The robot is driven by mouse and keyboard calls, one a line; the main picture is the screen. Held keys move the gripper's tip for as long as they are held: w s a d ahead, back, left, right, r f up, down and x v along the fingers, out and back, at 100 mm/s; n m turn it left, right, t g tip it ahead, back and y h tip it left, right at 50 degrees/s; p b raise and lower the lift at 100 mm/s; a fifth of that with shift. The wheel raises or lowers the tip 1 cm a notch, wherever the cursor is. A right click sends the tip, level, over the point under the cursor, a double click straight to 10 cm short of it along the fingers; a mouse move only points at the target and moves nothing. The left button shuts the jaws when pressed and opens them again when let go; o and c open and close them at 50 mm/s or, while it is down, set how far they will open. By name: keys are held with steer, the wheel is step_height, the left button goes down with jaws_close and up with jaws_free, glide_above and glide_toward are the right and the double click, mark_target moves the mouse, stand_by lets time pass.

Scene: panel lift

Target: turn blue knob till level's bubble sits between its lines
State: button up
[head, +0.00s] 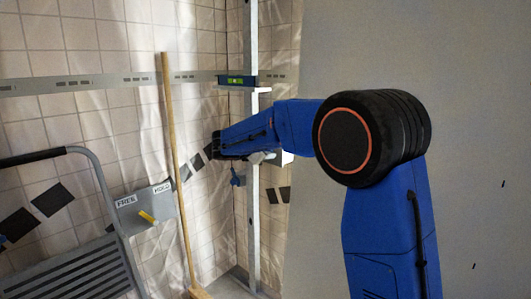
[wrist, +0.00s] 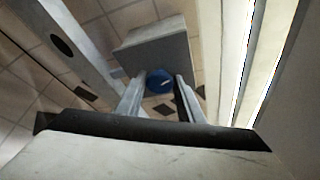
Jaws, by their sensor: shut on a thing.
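The blue knob (wrist: 159,84) shows in the wrist view, under a grey block (wrist: 158,52). My gripper (wrist: 159,78) is shut on it, with one finger on each side. The level (head: 236,80), blue with a green vial, sits on a ledge against the upright post, above my forearm. Its bubble and lines are too small to read.
A grey box (head: 147,208) marked FREE and HOLD has a yellow lever. A wooden pole (head: 178,170) leans near the tiled wall. A grey stepladder (head: 75,270) stands at the lower left. A slotted metal rail (head: 100,82) crosses the wall. A plain grey panel fills the right.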

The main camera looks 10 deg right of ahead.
steer(key=o, duration=1)
steer(key=v, duration=1.7)
steer(key=shift+s, duration=0.25)
steer(key=shift+r, duration=0.1)
